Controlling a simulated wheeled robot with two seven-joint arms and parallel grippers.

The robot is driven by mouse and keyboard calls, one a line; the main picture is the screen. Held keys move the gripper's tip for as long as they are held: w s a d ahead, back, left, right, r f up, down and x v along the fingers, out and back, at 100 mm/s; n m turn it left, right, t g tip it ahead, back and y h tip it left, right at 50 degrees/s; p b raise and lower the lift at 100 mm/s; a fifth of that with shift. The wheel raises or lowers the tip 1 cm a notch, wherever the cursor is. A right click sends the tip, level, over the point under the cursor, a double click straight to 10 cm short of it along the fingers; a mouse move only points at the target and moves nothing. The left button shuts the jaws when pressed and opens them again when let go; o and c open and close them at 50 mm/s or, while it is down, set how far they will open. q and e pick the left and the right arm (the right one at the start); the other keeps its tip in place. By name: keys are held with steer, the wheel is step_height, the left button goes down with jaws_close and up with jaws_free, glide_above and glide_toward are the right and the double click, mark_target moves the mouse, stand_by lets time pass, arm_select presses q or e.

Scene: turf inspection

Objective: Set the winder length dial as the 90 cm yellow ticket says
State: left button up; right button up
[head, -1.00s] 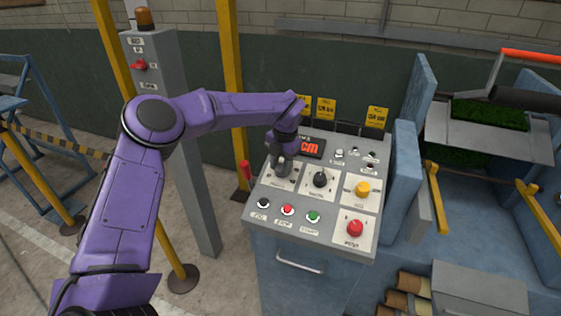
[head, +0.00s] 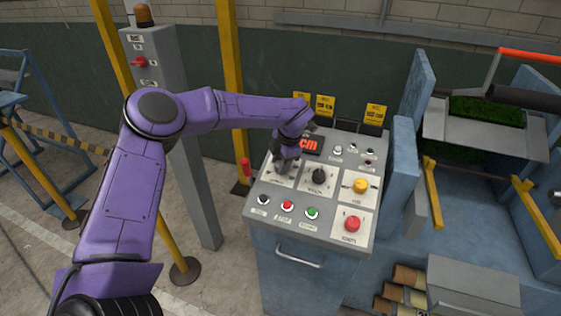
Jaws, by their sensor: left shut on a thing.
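The grey control console (head: 262,226) stands in the middle of the head view with its sloped panel facing me. My left gripper (head: 284,166) points down at the panel's upper left and is shut on a dial there, which the gripper mostly hides. A display (head: 309,145) with red "cm" stands just right of the gripper; its digits are hidden behind my wrist. Yellow tickets (head: 325,105) stand along the console's back edge; their print is too small to read, and one is partly covered by my arm. My right gripper is not in view.
Right of the hidden dial is a black knob (head: 319,177). A yellow button (head: 360,186), a red mushroom button (head: 352,224) and a row with a green button (head: 312,213) are close by. A yellow post (head: 231,80) and a grey pillar (head: 185,130) stand left. Blue machinery is right.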

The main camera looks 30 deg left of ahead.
arm_select(q)
steer(key=o, duration=1.1)
steer(key=shift+w, duration=0.1)
steer(key=shift+c, duration=0.2)
steer(key=b+v, duration=0.2)
steer(key=v, duration=0.8)
steer(key=shift+r+b, duration=0.3)
steer(key=shift+b, duration=0.1)
steer(key=shift+f, duration=0.1)
